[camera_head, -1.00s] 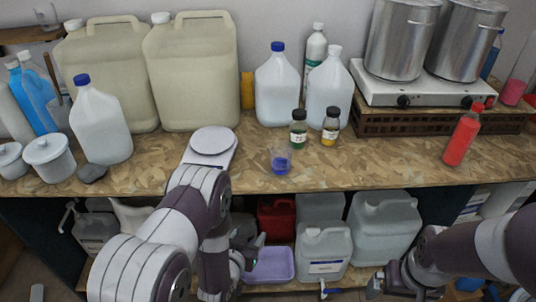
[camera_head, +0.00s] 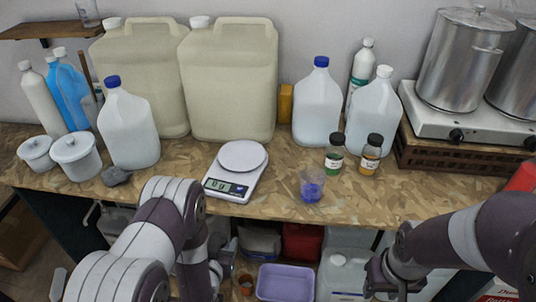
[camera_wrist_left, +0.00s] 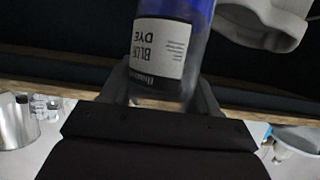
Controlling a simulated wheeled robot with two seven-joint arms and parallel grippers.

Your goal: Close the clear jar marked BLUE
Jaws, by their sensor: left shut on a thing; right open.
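The clear jar marked BLUE (camera_wrist_left: 165,50) fills the top middle of the left wrist view. Its label reads BLUE DYE and appears upside down, with blue contents at the picture's top. My left gripper (camera_wrist_left: 160,97) is shut on it, one finger on each side. The jar's mouth end is partly hidden near the gripper, and I cannot make out a lid. In the head view my left gripper (camera_head: 225,262) is low in front of the bench and the jar cannot be made out. My right gripper (camera_head: 385,280) is open and empty at lower right.
A lilac tray (camera_head: 285,284) lies below. The front right bench (camera_head: 425,200) is clear. Large jugs line the back.

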